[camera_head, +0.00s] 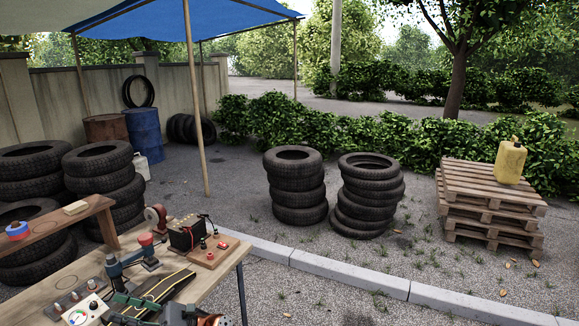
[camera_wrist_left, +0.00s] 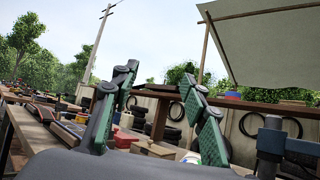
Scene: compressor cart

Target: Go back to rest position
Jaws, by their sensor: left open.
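My left gripper (camera_head: 134,309) shows at the bottom of the head view, low over the workbench (camera_head: 222,262), with green pads on its fingers. In the left wrist view, the two fingers of the left gripper (camera_wrist_left: 160,80) stand apart with nothing between them. The gripper is open and empty. Whether the gripper touches anything on the bench cannot be told. My right gripper is not in view.
Tyre stacks (camera_head: 297,190), pallets (camera_head: 490,205) with a yellow can (camera_head: 510,162), and a canopy pole (camera_head: 196,120) stand beyond. Gravel is open between them.

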